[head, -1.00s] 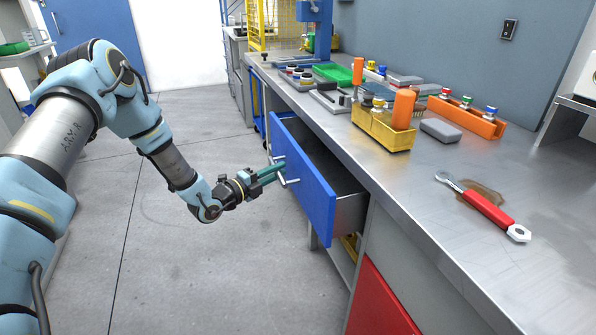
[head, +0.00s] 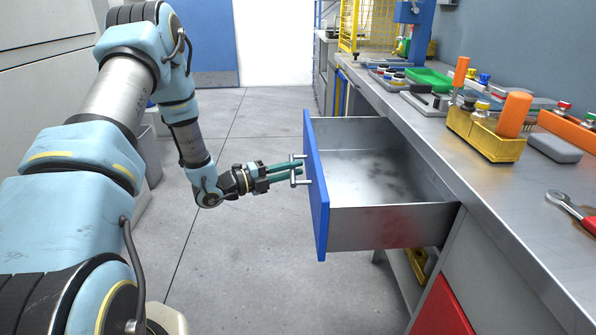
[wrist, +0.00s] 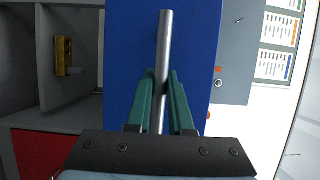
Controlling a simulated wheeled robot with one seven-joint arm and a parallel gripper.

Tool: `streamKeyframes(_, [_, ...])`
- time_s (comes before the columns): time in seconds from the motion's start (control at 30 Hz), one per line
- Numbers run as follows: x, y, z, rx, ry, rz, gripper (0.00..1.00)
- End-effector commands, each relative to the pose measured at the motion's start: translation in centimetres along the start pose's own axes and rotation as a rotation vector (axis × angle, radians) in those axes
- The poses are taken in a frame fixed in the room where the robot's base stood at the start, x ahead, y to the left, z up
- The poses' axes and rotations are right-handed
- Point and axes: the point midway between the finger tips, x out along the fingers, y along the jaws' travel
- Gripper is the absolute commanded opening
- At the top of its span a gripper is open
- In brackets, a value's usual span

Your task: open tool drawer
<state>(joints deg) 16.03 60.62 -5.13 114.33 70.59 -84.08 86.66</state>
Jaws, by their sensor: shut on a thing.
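The tool drawer has a blue front (head: 316,190) and grey metal sides, and it stands pulled well out from under the workbench in the head view. Its inside (head: 365,178) looks empty, with dark stains on the floor. A metal bar handle (head: 297,170) sits on the blue front. My gripper (head: 296,171) is at the handle, with its green fingers shut on the bar. In the wrist view the handle bar (wrist: 165,45) runs between the two green fingers (wrist: 161,95), with the blue drawer front (wrist: 195,50) behind it.
A red drawer front (head: 442,310) is below. The floor (head: 260,270) left of the drawer is clear.

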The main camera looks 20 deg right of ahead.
Motion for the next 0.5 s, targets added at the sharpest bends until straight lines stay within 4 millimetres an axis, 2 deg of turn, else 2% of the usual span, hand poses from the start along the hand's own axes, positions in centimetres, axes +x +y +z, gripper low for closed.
streamKeyframes(0.17, [0.01,0.07,-0.08,-0.001,0.002,0.002,0.00])
streamKeyframes(0.2, [0.01,0.07,-0.08,-0.001,0.002,0.002,0.22])
streamKeyframes(0.43, [0.04,0.05,-0.06,-0.001,0.001,0.001,0.48])
streamKeyframes(0.5, [0.04,0.04,-0.05,-0.001,0.001,0.001,0.49])
